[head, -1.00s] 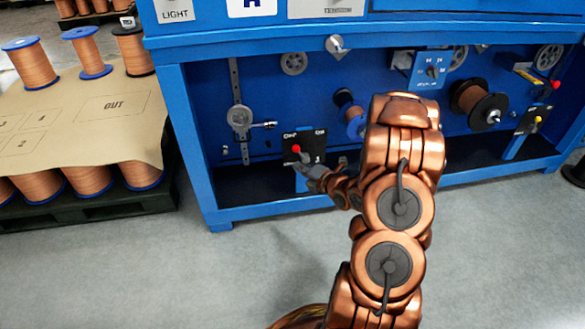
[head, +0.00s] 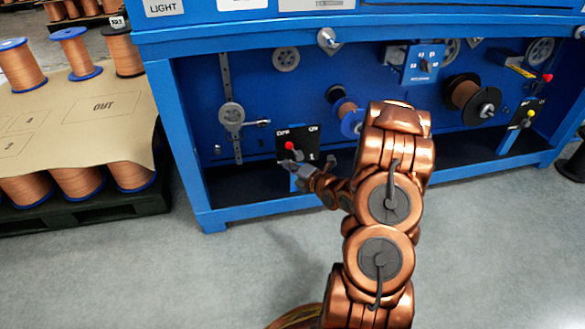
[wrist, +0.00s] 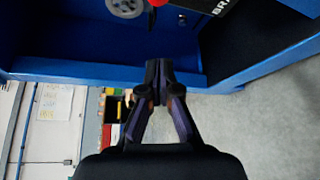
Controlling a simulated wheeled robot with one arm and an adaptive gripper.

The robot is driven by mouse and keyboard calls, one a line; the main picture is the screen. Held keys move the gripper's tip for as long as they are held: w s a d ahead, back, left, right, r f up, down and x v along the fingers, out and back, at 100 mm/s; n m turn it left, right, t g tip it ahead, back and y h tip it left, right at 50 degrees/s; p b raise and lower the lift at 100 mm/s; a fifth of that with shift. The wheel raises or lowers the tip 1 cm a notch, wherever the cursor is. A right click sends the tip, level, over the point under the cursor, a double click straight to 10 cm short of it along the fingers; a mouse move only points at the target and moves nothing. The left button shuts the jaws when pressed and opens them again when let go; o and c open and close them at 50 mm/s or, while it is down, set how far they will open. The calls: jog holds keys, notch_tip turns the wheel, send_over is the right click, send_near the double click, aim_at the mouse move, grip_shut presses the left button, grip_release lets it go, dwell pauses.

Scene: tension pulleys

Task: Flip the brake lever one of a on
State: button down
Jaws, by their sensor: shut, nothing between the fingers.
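The brake lever with a red knob (head: 289,146) is on a black plate (head: 311,143) low in the blue machine. The plate has OFF at its upper left and ON at its upper right. The knob is at the left, below OFF. My gripper (head: 287,164) is just below the knob in the head view, its fingertips small there. In the wrist view, my gripper (wrist: 158,72) is shut and empty. There the red knob (wrist: 158,2) and the plate (wrist: 208,5) show only partly at the top edge, apart from the fingertips.
A second black plate with a yellow knob (head: 529,114) is at the far right. A grey tension arm (head: 232,116) stands left of the red lever. The blue frame's lower rail (head: 255,211) runs below. Copper spools (head: 75,52) stand on the left pallet.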

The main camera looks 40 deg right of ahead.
aim_at(294, 150)
jog(key=w+f+b, duration=0.1)
jog(key=w+b, duration=0.1)
jog(key=w, duration=0.5)
jog(key=shift+s+d+r+b, duration=0.2)
jog(key=shift+d, duration=0.3)
jog(key=shift+s+d+r+b, duration=0.15)
jog(key=shift+d, duration=0.35)
jog(key=shift+s+d+r+b, duration=0.2)
jog(key=shift+d, duration=0.3)
jog(key=shift+a, duration=0.1)
